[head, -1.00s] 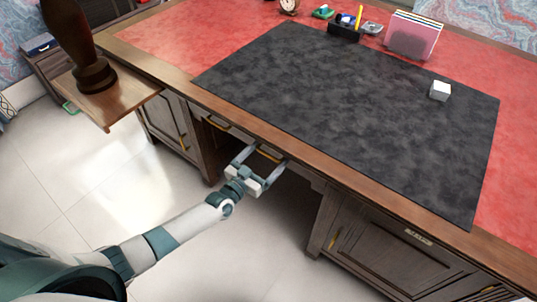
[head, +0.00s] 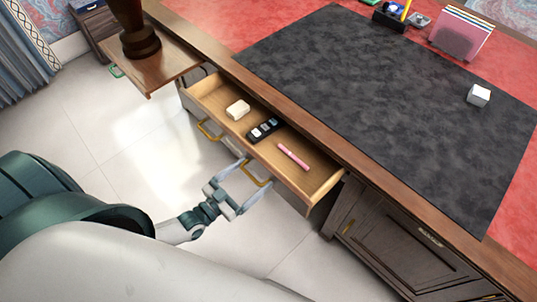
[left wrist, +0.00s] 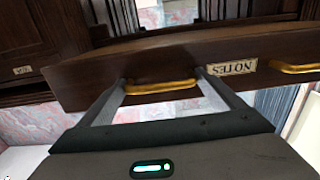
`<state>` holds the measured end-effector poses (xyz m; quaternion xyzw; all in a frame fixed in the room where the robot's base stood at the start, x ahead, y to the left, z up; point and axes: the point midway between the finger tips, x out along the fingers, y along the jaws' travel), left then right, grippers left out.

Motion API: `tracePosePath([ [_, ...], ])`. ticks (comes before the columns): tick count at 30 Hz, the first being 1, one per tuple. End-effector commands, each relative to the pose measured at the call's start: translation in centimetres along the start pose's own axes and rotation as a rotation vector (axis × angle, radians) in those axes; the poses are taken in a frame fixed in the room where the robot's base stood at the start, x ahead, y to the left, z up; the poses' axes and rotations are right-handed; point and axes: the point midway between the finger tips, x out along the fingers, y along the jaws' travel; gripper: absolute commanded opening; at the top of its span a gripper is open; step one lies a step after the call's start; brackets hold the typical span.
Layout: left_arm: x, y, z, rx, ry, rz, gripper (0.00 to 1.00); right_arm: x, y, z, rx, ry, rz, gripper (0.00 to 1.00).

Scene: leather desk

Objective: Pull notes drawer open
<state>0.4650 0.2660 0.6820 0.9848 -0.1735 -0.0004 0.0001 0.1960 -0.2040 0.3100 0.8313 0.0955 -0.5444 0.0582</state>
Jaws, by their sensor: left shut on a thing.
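The notes drawer (head: 222,104) stands pulled out from under the desk top, with its light wooden inside showing. Its front has two brass handles, and a NOTES label (left wrist: 232,67) appears upside down in the left wrist view. My left gripper (head: 245,186) is shut on the drawer's right-hand brass handle (head: 256,174). In the left wrist view that handle (left wrist: 160,87) lies between the two fingers, against the dark drawer front (left wrist: 95,75). The other handle (head: 209,130) is free. My right gripper is not in view.
In the drawer lie a whitish block (head: 238,109), a black case (head: 263,130) and a pink stick (head: 293,156). A pull-out board (head: 165,72) bears a dark wooden object (head: 138,40). Closed cabinet doors (head: 395,245) are at right. The floor before the drawer is clear.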

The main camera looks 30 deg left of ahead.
Motion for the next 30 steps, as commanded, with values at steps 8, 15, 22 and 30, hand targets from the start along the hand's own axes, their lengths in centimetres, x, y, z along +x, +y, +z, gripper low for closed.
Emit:
tracePosePath([
  [8,-7.0,0.0,0.0,0.0,-0.004,0.0,0.48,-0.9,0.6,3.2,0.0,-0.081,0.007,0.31],
  [15,-10.3,0.0,0.0,0.001,-0.001,0.0,0.48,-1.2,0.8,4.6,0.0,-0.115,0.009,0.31],
  [22,-11.1,0.0,0.0,0.002,0.001,0.0,0.48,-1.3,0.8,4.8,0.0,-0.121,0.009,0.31],
  [30,-11.0,0.0,0.0,0.002,0.001,0.0,0.48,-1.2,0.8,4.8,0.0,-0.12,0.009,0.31],
])
